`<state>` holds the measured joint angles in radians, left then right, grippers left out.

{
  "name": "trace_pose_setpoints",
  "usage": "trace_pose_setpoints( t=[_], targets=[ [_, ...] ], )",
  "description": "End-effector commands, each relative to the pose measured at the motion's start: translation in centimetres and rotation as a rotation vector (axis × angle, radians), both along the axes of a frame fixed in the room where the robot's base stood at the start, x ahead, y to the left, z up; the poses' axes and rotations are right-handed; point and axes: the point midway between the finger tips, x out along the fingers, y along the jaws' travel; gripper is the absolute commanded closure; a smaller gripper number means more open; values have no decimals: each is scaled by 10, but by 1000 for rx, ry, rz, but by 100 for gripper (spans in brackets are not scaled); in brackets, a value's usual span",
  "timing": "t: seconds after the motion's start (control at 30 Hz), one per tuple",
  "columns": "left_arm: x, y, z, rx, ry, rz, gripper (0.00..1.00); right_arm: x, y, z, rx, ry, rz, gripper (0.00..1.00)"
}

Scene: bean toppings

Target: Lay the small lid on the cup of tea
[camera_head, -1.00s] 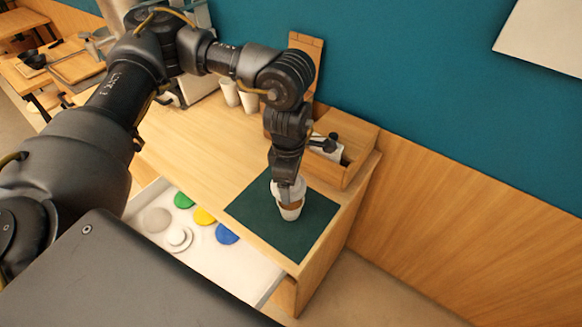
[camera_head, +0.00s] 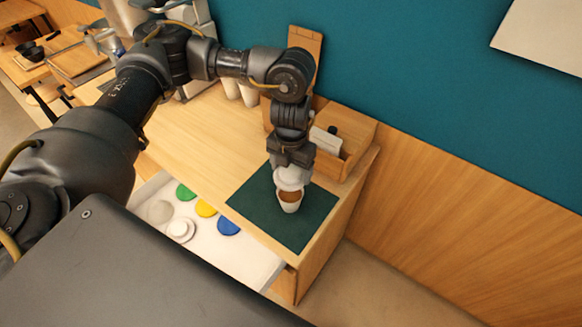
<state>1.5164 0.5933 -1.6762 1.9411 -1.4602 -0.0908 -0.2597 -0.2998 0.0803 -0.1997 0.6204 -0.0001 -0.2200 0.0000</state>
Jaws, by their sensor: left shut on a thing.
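The cup of tea (camera_head: 290,205) is a small white cup with brown tea. It stands upright on the dark green mat (camera_head: 308,226) near the counter's right end. My left gripper (camera_head: 290,168) points down just behind and above the cup. It is shut on the small lid (camera_head: 291,178), a white disc that looks tilted. The lid overlaps the back of the cup's rim in the picture, and brown tea shows in front of it. I cannot tell whether lid and cup touch. My fingertips are mostly hidden. My right gripper is out of view.
An open white drawer (camera_head: 247,262) below the counter (camera_head: 200,140) holds green (camera_head: 185,192), yellow (camera_head: 205,208) and blue (camera_head: 228,225) discs, plus pale ones (camera_head: 180,230). A wooden box (camera_head: 355,140) stands behind the mat. White cups (camera_head: 249,95) stand farther back.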

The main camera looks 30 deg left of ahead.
Motion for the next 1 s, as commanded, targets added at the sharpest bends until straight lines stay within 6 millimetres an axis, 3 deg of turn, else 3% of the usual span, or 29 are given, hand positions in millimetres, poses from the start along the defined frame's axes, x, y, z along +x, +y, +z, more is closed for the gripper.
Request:
trace_pose_setpoints(
  t=[0.6, 1.0],
  targets=[
    [0, 0, -58, -1, 1, 0, 53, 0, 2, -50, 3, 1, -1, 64],
    [0, 0, -63, 0, 0, -1, 53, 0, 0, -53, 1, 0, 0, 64]
  ],
)
